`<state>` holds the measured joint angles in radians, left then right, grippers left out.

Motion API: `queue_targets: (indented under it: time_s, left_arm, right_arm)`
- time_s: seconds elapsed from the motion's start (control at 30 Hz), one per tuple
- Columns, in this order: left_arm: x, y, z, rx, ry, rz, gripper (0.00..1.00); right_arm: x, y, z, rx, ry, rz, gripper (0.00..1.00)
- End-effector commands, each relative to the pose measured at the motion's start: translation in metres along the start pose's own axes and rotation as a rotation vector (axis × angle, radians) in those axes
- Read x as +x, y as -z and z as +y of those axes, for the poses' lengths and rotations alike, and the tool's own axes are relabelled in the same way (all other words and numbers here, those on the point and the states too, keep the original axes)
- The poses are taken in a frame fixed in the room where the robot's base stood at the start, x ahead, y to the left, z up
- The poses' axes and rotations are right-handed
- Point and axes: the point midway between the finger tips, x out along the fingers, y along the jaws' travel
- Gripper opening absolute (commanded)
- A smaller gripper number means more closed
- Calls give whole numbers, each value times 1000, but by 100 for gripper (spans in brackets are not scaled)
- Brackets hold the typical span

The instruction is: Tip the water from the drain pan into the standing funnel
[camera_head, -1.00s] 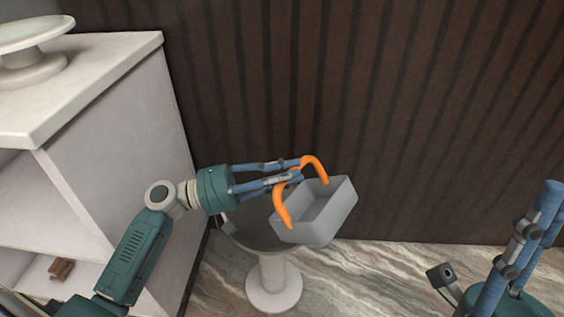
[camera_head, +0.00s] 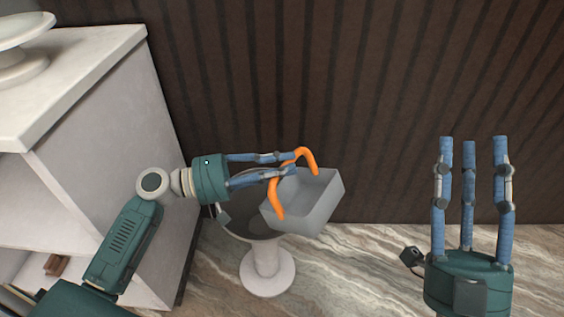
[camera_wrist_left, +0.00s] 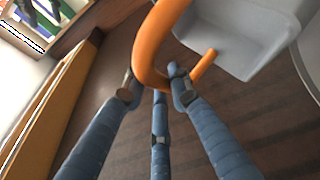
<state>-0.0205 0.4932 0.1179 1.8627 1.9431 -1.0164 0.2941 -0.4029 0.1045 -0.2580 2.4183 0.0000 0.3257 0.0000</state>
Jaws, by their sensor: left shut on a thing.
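The grey drain pan (camera_head: 318,205) with its orange handle (camera_head: 277,196) hangs tilted above the right part of the funnel. My left gripper (camera_head: 290,165) is shut on the orange handle; the handle and pan also show close up in the left wrist view (camera_wrist_left: 240,38). The funnel (camera_head: 238,222) stands on a pale round foot on the floor, its wide bowl partly hidden by the pan and gripper. No water can be made out in the pan or the bowl. My right gripper (camera_head: 472,150) is at the right, fingers pointing up and spread, empty.
A white shelf unit (camera_head: 130,150) stands at the left, close to my left arm, with a cake stand (camera_head: 22,50) on top. A dark ribbed wall (camera_head: 400,80) rises behind. The marbled floor (camera_head: 350,270) between the funnel and my right gripper is clear.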

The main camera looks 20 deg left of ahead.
Motion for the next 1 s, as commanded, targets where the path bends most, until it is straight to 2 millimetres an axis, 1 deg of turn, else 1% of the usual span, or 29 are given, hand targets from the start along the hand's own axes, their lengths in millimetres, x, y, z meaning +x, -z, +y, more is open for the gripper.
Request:
queue_targets:
  time_s: [0.17,0.47,0.77,1.0]
  left_arm:
    - [2,-2,2,20,19,-3,0]
    - [5,-5,2,50,48,-4,0]
    - [7,-7,1,78,77,-5,0]
    - [9,-9,1,100,99,-7,0]
  right_arm:
    - [0,-20,2,-5,-4,-96,40]
    - [-6,-56,6,-11,-10,-256,40]
    - [-18,-89,11,-18,-19,-417,40]
    - [-33,-114,14,-22,-26,-546,40]
